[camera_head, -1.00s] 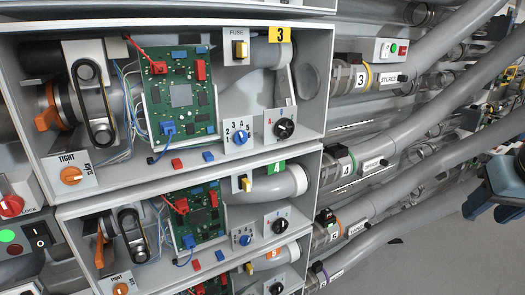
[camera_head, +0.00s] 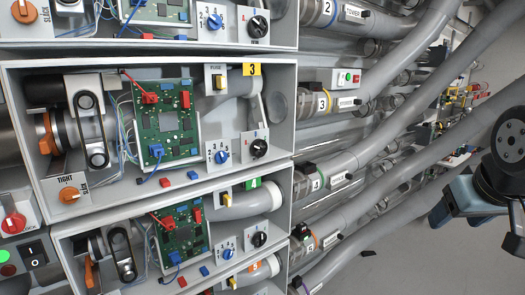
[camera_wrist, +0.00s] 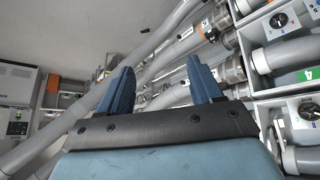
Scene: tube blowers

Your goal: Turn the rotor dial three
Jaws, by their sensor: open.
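The box marked with a yellow 3 (camera_head: 252,69) is in the middle of the head view. On its right side is a black dial (camera_head: 259,148) on a white plate. A smaller blue dial (camera_head: 221,157) with numbers around it sits to the left of that. I cannot read which plate says rotor. My gripper (camera_wrist: 161,82) is open and empty in the wrist view, its two blue fingers apart. In the head view my arm's end is at the right edge, well away from box 3. The wrist view shows a box with a green 4 (camera_wrist: 307,75) at its right edge.
Similar boxes stand above and below box 3, with the box marked green 4 (camera_head: 253,183) just under it. Box 3 also holds a green circuit board (camera_head: 165,125) and an orange handle (camera_head: 69,194). Grey pipes (camera_head: 420,65) run between the boxes and my arm.

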